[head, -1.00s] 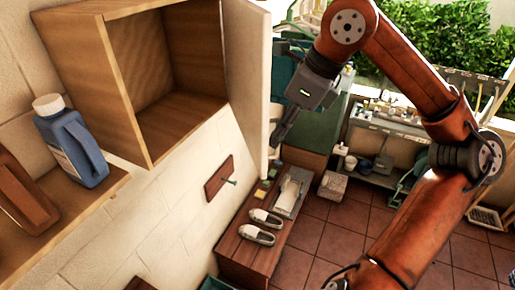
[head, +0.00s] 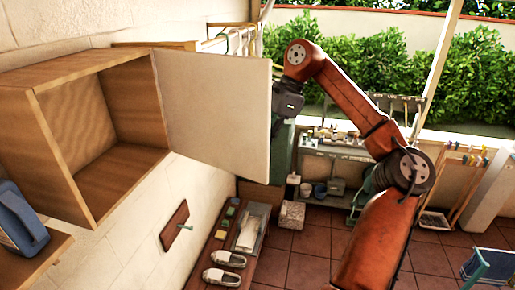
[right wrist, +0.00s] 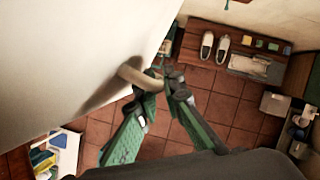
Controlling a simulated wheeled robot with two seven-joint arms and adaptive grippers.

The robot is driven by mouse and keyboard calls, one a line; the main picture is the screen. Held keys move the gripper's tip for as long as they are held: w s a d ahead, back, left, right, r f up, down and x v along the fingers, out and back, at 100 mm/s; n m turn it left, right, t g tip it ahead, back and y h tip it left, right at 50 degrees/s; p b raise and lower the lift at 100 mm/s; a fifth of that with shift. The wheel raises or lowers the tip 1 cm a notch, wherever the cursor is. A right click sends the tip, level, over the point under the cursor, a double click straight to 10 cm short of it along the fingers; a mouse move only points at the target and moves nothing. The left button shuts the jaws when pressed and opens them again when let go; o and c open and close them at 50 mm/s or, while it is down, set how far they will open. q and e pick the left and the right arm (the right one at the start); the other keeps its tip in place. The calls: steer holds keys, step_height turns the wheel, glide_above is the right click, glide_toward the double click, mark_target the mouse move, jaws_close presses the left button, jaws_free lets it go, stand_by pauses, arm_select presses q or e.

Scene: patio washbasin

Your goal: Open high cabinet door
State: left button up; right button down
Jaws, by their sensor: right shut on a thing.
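The high wooden cabinet (head: 85,130) hangs on the wall at the left of the head view, and its inside is empty. Its pale door (head: 215,112) stands wide open on the right side. In the right wrist view the door (right wrist: 70,55) fills the upper left, with a beige curved handle (right wrist: 135,76) on it. My right gripper (right wrist: 160,82) is shut on the handle, near the door's edge. In the head view the door hides the fingers; only the wrist shows beside its right edge. My left gripper is not in view.
A blue bottle (head: 20,222) stands on a shelf at the lower left. A low wooden bench (head: 236,254) with white shoes (head: 222,277) is below the cabinet. A worktop with jars (head: 335,148) stands behind. Open tiled floor (head: 300,255) lies at the centre.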

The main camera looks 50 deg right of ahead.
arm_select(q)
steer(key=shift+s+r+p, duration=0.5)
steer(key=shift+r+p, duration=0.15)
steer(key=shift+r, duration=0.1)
arm_select(e)
steer(key=shift+w+d+n, duration=0.25)
steer(key=shift+d, duration=0.45)
steer(key=shift+w+d+n, duration=0.2)
steer(key=shift+d+n, duration=0.05)
steer(key=shift+d, duration=0.4)
steer(key=c, duration=2)
jaws_free()
steer(key=shift+w, duration=0.15)
steer(key=shift+c, duration=0.2)
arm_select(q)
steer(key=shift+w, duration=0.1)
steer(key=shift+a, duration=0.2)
arm_select(e)
steer(key=shift+d, duration=0.1)
steer(key=shift+r, duration=0.15)
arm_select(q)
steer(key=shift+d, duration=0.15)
arm_select(e)
steer(key=v, duration=0.7)
steer(key=shift+d, duration=0.15)
